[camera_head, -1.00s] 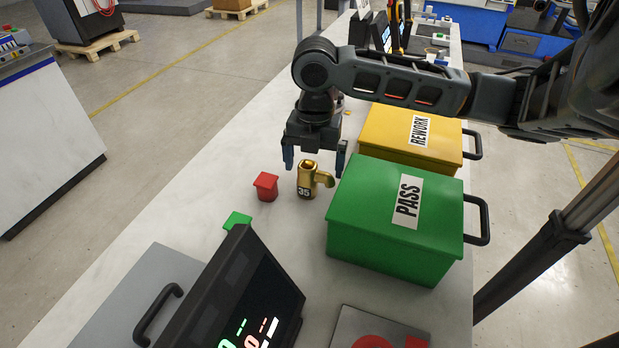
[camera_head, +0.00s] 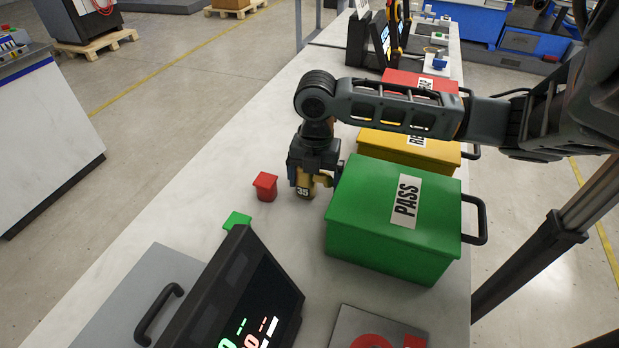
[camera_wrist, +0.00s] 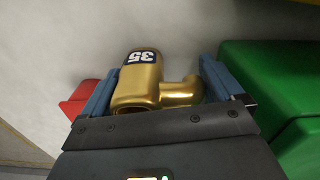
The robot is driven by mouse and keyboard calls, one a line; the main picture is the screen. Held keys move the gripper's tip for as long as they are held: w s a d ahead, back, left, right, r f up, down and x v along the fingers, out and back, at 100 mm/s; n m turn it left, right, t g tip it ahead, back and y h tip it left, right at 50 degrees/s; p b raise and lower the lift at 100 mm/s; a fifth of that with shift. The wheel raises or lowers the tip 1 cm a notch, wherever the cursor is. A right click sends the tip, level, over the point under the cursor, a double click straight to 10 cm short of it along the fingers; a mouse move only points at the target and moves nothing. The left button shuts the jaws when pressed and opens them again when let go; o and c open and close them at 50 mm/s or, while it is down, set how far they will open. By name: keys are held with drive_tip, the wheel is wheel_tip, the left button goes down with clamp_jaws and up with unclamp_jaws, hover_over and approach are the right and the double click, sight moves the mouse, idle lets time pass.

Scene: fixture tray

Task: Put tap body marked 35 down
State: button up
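The tap body marked 35 (camera_head: 304,191) is brass-coloured with a dark label bearing a white 35. It stands upright on the light bench top, between the red block and the green box. My gripper (camera_head: 315,184) is lowered over it and hides its upper part in the head view. In the wrist view, the blue fingers of my gripper (camera_wrist: 160,88) are spread on either side of the tap body (camera_wrist: 138,87). The left finger lies very close to its body; a small gap shows between the spout and the right finger. Contact on the left cannot be told.
A red block (camera_head: 265,187) stands close left of my gripper. The green PASS box (camera_head: 385,250) is close on the right, with the yellow REWORK box (camera_head: 437,152) and a red box (camera_head: 400,78) behind. A dark display (camera_head: 250,295) stands in front.

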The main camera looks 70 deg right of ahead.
drive_tip(key=c, duration=1)
drive_tip(key=shift+r, duration=0.1)
drive_tip(key=shift+c, duration=0.2)
drive_tip(key=shift+r, duration=0.1)
